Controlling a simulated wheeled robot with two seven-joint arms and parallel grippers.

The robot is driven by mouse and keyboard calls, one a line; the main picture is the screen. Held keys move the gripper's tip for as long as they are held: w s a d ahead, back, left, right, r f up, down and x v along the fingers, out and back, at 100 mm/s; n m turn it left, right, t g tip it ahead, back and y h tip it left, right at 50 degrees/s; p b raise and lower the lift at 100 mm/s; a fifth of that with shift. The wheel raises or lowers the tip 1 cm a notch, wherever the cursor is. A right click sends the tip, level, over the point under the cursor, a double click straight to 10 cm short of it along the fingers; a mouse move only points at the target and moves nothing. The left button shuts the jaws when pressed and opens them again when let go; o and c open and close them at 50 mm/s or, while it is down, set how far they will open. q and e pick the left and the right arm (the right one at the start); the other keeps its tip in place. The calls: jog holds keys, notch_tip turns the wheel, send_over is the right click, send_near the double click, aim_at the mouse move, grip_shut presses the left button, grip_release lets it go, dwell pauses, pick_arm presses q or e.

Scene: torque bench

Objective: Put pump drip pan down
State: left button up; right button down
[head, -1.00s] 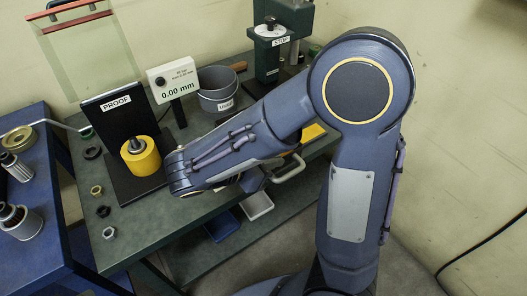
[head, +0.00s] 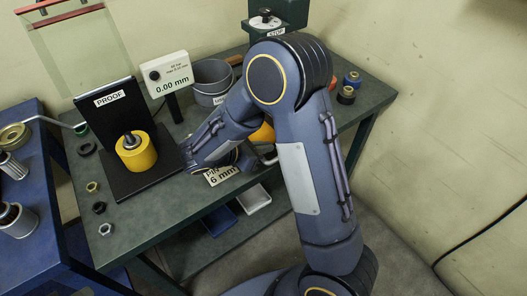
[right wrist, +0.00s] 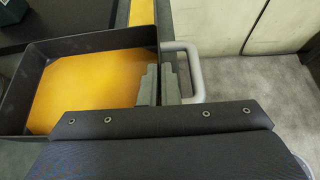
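The pump drip pan (right wrist: 88,40) is a dark, shallow rectangular tray with an orange-yellow floor and a pale loop handle (right wrist: 196,70). It fills the left of the right wrist view. My right gripper (right wrist: 160,84) has its two fingers close together at the pan's handle-side wall, one on each side, and appears shut on it. I cannot tell whether the pan touches the bench. My left gripper is not in view.
On the green bench (head: 150,220) stand a PROOF board (head: 108,110) with a yellow cylinder (head: 137,151), a 0.00 mm gauge (head: 167,75) and a grey bucket (head: 212,80). A 6 mm label (head: 222,175) is near the front edge. Small spools (head: 347,94) stand at the right end.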

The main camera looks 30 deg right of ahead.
notch_tip(320, 180, down, 2)
jog(key=shift+f, duration=0.15)
jog(key=c, duration=1.7)
grip_release()
